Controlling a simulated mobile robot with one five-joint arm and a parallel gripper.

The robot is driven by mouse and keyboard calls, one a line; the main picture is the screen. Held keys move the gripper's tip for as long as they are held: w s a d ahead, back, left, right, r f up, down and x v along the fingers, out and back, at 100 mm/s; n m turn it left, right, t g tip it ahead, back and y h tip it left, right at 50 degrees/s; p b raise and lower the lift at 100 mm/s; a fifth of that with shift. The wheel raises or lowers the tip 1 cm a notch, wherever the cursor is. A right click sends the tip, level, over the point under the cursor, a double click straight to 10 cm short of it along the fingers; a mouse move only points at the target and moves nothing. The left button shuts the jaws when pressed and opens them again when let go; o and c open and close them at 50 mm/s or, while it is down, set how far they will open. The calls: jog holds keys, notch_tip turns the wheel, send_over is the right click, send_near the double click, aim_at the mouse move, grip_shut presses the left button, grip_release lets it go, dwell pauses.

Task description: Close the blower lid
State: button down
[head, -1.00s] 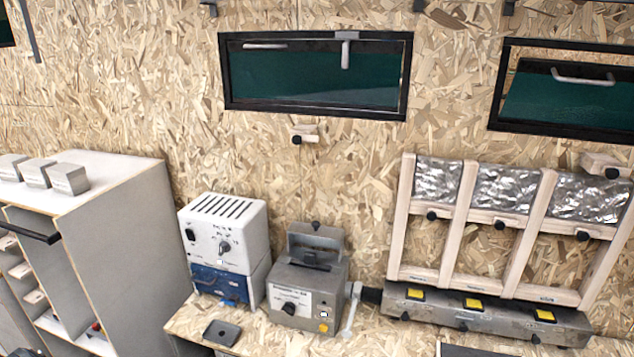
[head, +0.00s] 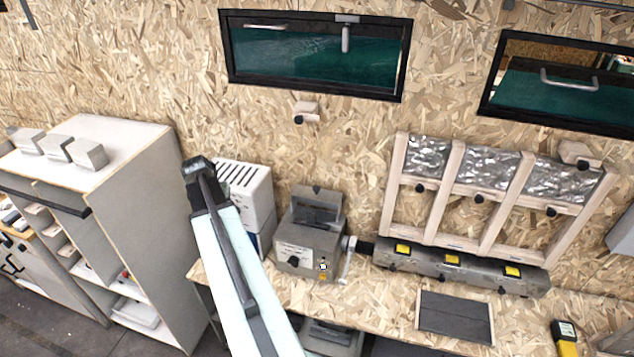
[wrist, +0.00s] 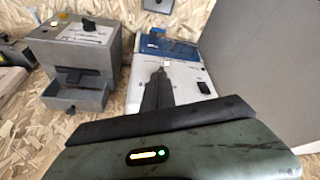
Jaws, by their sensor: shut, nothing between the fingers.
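The blower appears to be the grey metal box (head: 308,249) with a dial and a crank at its right side. It stands on the wooden bench. Its grey lid (head: 317,206) is raised at the top rear. The box also shows upside down at upper left in the wrist view (wrist: 78,42), with the lid (wrist: 78,103) below it. My gripper (wrist: 158,72) is shut and empty. It points over the white and blue unit, beside the blower and apart from the lid. In the head view my arm partly hides that unit, and the fingertips are unclear.
The white and blue unit (head: 247,187) stands just left of the blower. A tall grey cabinet (head: 147,215) is further left. A wooden frame (head: 487,190) on a grey base stands right of the blower. A dark plate (head: 455,315) lies on the bench (head: 390,305).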

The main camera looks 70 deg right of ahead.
jog(key=s+d+r+m+g+h, duration=0.15)
jog(key=s+d+m, duration=0.25)
jog(key=s+d, duration=1.1)
jog(key=m, duration=0.3)
send_near(318, 188)
jog(key=shift+g+h, duration=0.25)
jog(key=shift+h, duration=0.2)
jog(key=b+x, duration=0.2)
jog(key=b, duration=0.1)
jog(key=b+x, duration=0.5)
jog(key=shift+w+f+b, duration=0.1)
jog(key=shift+w+b, duration=0.2)
jog(key=shift+d, duration=0.15)
jog(key=shift+a, duration=0.25)
jog(key=shift+a, duration=0.25)
